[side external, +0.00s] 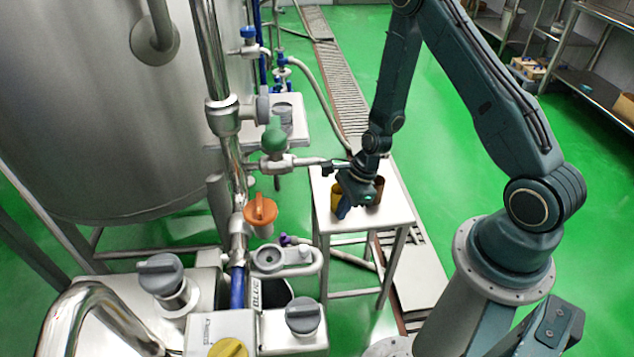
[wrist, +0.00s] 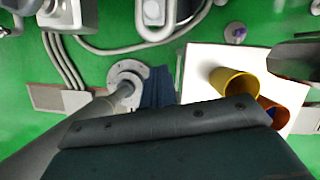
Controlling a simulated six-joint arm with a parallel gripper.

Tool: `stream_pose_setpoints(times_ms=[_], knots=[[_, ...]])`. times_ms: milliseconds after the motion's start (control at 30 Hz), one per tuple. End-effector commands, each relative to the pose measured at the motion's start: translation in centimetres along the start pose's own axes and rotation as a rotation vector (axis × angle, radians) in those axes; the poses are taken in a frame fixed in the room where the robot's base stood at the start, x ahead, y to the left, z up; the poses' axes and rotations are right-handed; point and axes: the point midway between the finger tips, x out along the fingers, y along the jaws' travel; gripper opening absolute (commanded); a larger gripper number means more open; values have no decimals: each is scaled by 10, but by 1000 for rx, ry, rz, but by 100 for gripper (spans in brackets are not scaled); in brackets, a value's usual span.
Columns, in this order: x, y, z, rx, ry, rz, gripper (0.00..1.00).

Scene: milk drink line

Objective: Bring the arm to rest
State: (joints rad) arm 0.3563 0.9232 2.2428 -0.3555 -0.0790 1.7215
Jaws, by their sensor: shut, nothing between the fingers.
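My gripper (side external: 344,211) is shut and empty. In the side external view it hangs over the small white table (side external: 395,212), pointing down and to the left. It is in front of a yellow cup (side external: 336,193) and beside a brown cup (side external: 378,188), both partly hidden by it; I cannot tell whether it touches either. The wrist view shows the yellow cup (wrist: 236,84) and the orange-brown cup (wrist: 277,114) on the white table top (wrist: 203,62), with part of my arm covering the lower area.
Left of the table are steel pipes with a green valve knob (side external: 274,138), an orange knob (side external: 261,209) and several grey knobs. A large steel tank (side external: 90,110) stands at left. Shelves (side external: 590,85) are at back right. Green floor (side external: 445,150) is clear right of the table.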

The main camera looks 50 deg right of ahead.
Motion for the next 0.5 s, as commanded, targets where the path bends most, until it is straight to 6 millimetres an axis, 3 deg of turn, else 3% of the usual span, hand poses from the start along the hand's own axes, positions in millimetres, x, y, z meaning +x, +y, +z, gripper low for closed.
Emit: stream_pose_setpoints(times_ms=[333,500], knots=[[-5,0,1,-9,1,-1,0],[-17,-3,7,-69,7,-9,0]])
